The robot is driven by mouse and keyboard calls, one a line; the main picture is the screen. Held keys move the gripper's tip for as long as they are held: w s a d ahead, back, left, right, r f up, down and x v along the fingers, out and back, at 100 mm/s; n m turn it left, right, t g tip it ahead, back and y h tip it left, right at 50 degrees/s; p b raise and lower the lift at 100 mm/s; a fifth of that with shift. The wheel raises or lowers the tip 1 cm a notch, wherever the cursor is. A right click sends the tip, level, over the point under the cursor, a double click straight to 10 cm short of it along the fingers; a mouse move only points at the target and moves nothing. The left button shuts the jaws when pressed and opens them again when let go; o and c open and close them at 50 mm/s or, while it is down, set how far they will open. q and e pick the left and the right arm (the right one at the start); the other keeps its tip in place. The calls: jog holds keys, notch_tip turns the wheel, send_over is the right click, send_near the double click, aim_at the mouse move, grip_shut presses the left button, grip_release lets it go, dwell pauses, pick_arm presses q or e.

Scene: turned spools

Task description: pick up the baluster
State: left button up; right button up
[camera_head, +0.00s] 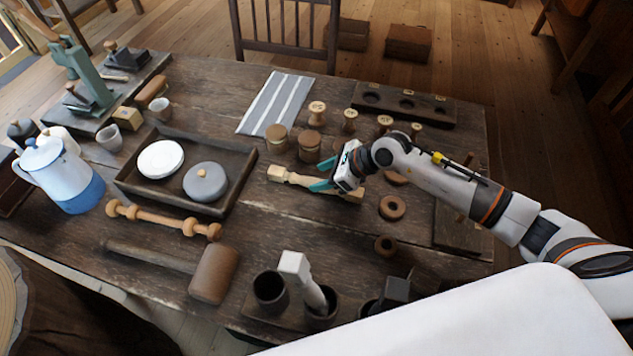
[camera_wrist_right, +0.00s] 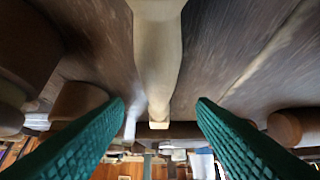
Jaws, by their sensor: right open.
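The baluster (camera_head: 292,177) is a pale turned piece with squared ends, lying on the wooden table (camera_head: 270,235) right of the dark tray. In the head view my right gripper (camera_head: 323,175) is over it, and the hand hides part of its right half. In the right wrist view the baluster (camera_wrist_right: 160,60) runs lengthwise between the two teal fingers of my right gripper (camera_wrist_right: 160,103). The fingers are apart, with a gap on each side of it. My left gripper is not in view.
A dark tray (camera_head: 122,183) holds two round pieces. A brown spindle (camera_head: 165,218) and a mallet (camera_head: 214,274) lie at the front left. Wooden jars (camera_head: 308,147) stand just behind the baluster. Dark rings (camera_head: 392,207) lie to its right. A striped cloth (camera_head: 272,104) lies behind.

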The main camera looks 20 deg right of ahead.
aim_at(307, 178)
jog(key=x, duration=0.5)
jog(key=shift+w+a+r+p, duration=0.15)
jog(key=shift+w+r+p, duration=0.1)
jog(key=shift+p, duration=0.1)
jog(key=c, duration=1.1)
jog(key=shift+r, duration=0.1)
